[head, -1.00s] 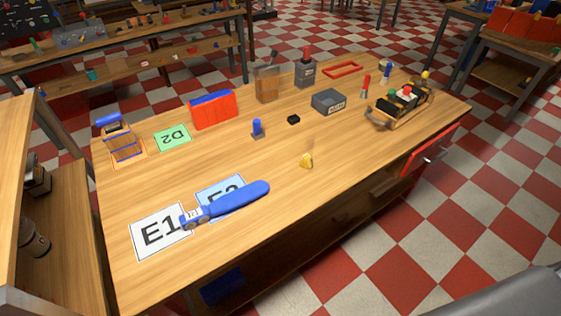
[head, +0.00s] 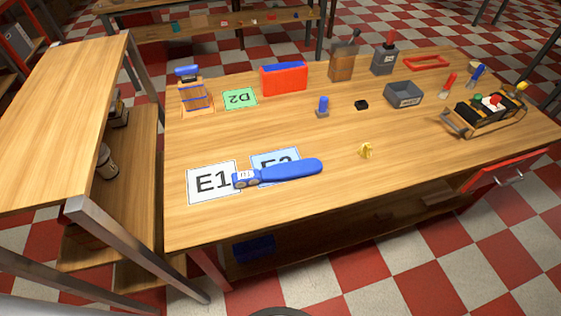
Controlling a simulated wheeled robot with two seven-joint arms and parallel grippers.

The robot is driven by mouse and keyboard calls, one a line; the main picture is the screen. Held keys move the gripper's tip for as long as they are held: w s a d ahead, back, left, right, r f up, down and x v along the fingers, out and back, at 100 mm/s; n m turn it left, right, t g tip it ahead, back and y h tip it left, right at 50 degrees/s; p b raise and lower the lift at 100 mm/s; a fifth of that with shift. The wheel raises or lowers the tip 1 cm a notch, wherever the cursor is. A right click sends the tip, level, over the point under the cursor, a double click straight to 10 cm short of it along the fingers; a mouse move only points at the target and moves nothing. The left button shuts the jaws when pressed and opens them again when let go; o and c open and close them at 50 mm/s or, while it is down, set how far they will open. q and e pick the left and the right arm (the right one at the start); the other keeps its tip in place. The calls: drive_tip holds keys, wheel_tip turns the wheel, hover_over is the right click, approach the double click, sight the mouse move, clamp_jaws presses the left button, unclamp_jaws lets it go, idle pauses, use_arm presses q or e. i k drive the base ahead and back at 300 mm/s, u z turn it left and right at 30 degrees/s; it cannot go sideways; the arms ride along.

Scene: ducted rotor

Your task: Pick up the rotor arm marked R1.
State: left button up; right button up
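A long blue piece (head: 290,171) with a rounded end lies flat on the wooden table (head: 345,195) near its front left. It looks like the rotor arm, but the small white label at its left end is too small to read for certain. It lies across the lower part of the blue E2 card (head: 276,158), and its left end reaches the right edge of the white E1 card (head: 212,182). Neither of my grippers is in view.
A green D2 card (head: 240,98), a red box (head: 285,80), a grey bin (head: 403,94) and a small yellow piece (head: 366,151) are on the table. A wooden toolbox (head: 487,115) stands at the right. A shelf unit (head: 70,95) is close on the left.

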sight(307, 167)
drive_tip(key=z, duration=2.35)
drive_tip(key=i, duration=2.9)
drive_tip(key=u, duration=3.55)
